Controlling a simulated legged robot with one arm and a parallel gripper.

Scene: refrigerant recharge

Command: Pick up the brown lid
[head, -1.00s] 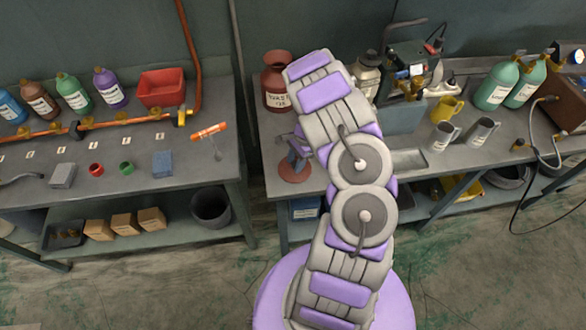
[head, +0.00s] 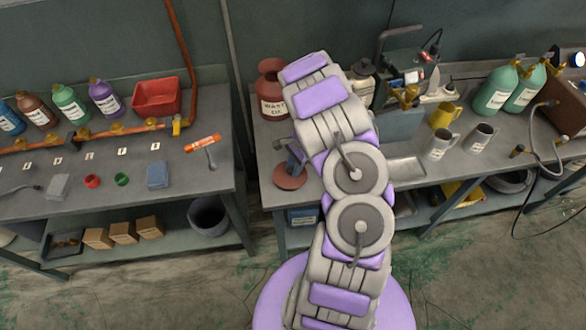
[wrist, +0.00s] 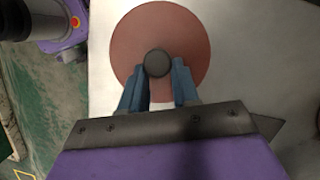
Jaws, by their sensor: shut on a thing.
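The brown lid (wrist: 185,35) is a flat reddish-brown disc with a dark round knob (wrist: 157,63) at its middle. In the head view the lid (head: 290,182) is at the front left of the right-hand bench. My gripper (wrist: 158,70) has its two blue fingers shut on the knob, one on each side. In the head view my gripper (head: 292,160) is above the lid, partly hidden by my arm. I cannot tell whether the lid touches the bench top.
A brown-red waste jar (head: 272,100) stands behind the lid. A metal tray (head: 405,168), grey mugs (head: 440,145) and green bottles (head: 496,90) are to the right. A gap separates this bench from the left bench (head: 120,190), which holds a red bin (head: 158,97).

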